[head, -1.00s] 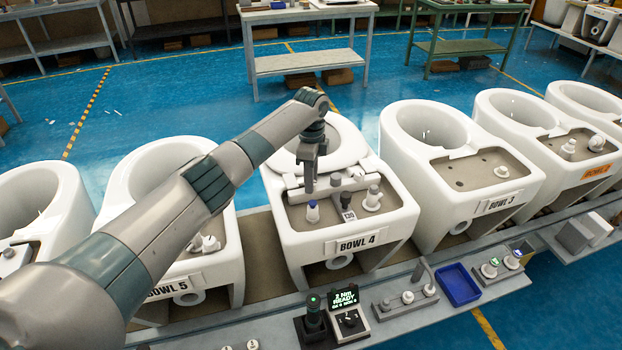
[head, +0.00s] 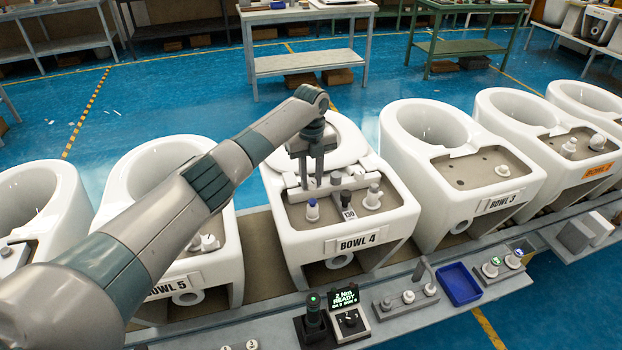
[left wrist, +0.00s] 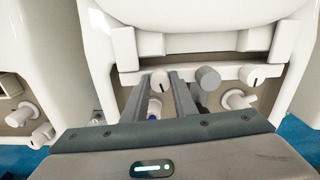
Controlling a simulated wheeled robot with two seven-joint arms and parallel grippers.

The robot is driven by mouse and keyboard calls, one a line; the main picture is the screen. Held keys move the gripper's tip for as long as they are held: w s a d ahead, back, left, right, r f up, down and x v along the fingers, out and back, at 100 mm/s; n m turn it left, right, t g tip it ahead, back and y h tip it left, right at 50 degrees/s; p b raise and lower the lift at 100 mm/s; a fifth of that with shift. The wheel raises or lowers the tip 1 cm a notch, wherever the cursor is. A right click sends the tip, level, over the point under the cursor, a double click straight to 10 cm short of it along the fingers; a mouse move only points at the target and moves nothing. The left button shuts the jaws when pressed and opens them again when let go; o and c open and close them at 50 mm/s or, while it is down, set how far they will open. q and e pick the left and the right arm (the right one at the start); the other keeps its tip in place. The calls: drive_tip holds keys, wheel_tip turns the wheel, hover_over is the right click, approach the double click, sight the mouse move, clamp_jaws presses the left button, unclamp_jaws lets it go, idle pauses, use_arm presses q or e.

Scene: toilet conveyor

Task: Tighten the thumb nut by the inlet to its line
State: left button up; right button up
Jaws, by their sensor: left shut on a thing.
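My left gripper (head: 312,185) points down over the hinge bar of Bowl 4 (head: 356,244). In the left wrist view its two fingers flank a white thumb nut (left wrist: 160,79) with a dark line on its face, and are shut on it. The fingers mostly hide this nut in the head view. A blue-capped fitting (head: 312,210) stands just in front; between the fingers it shows partly in the left wrist view (left wrist: 153,113). A second white nut with a dark line (left wrist: 250,76) sits at the right end of the bar. My right gripper is not in view.
A grey knob (head: 336,178) stands right of the gripper. A dark post with a tag (head: 347,203) and a white stepped fitting (head: 372,197) stand close by. A torque display (head: 344,298) reads 2 Nm, READY.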

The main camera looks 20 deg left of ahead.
sight(312, 180)
use_arm(q)
drive_tip(key=shift+w+r+m, duration=0.1)
drive_tip(key=shift+m, duration=1.4)
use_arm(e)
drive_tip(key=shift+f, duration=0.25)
use_arm(q)
drive_tip(key=o, duration=0.8)
drive_tip(key=shift+c, duration=0.2)
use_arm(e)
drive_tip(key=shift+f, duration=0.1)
